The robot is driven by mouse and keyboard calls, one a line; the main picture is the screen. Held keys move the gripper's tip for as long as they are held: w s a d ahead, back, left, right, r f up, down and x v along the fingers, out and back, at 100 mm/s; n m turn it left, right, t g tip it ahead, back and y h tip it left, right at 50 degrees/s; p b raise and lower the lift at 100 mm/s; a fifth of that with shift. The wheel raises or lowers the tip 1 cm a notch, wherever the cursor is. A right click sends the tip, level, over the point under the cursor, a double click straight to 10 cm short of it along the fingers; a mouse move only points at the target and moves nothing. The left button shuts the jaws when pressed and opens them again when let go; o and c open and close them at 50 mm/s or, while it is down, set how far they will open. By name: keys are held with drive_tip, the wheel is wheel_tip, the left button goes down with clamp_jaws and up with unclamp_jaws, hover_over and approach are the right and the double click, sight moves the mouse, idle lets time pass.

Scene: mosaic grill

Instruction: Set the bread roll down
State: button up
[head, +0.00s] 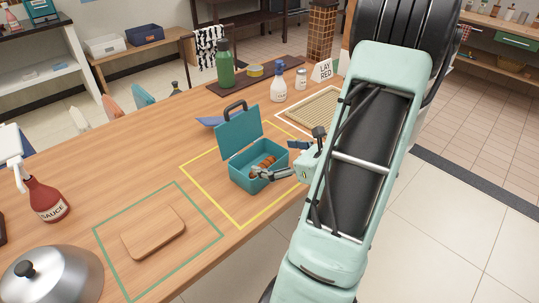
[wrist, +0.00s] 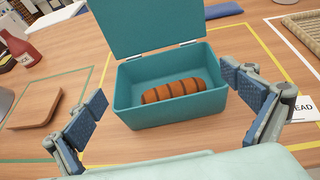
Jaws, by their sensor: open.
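The bread roll (wrist: 176,90) is brown with darker bands and lies inside an open teal box (wrist: 134,113). In the head view the bread roll (head: 265,163) shows partly over the front wall of the box (head: 247,184), whose lid stands raised at the back. My gripper (wrist: 166,98) is open, with its blue-padded fingers wide apart on either side of the box. Nothing is between the fingertips in their grasp. In the head view my gripper (head: 272,172) is at the front right of the box.
The box stands inside a yellow outline (head: 216,202). A wooden board (head: 153,234) lies in a green outline to the left. A woven mat (head: 318,108) is at the right, a red sauce bottle (head: 46,200) and metal dome (head: 50,278) at the left. Bottles stand behind.

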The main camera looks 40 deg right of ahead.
drive_tip(key=v, duration=1)
drive_tip(key=shift+p, duration=0.4)
drive_tip(key=shift+s, duration=0.15)
